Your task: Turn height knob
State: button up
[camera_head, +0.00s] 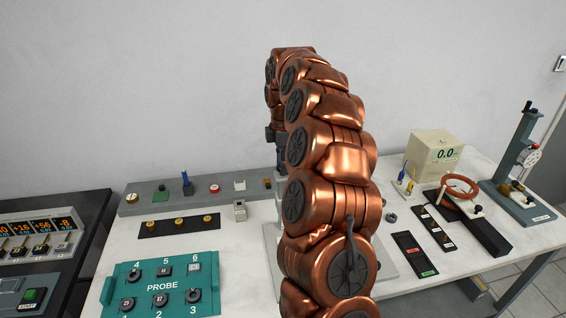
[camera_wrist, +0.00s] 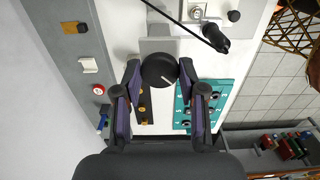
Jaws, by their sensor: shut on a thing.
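The height knob (camera_wrist: 159,71) is a round black dial with a white pointer line, seen from above in the wrist view. I take it for the height knob; no label for it is readable. My gripper (camera_wrist: 159,66) has its two dark, purple-sided fingers on either side of the knob, shut on it. The knob rests in place over a grey mount (camera_wrist: 158,46). In the head view my copper-coloured arm hides the knob and the fingertips.
A teal PROBE box (camera_head: 211,275) lies front left, and a grey strip with switches (camera_head: 143,202) runs along the wall. A cream 0.0 display (camera_head: 445,140), a copper coil (camera_head: 459,179) and a gauge stand (camera_head: 519,150) stand on the right. Black plates (camera_head: 411,252) lie between.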

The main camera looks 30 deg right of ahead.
jog(key=n, duration=0.5)
jog(key=shift+n+p, duration=0.3)
dwell(0.4)
jog(key=o, duration=1.1)
jog(key=shift+o, duration=0.2)
jog(key=shift+r, duration=0.1)
notch_tip(320, 180, up, 12)
jog(key=shift+a, duration=0.1)
dwell(0.5)
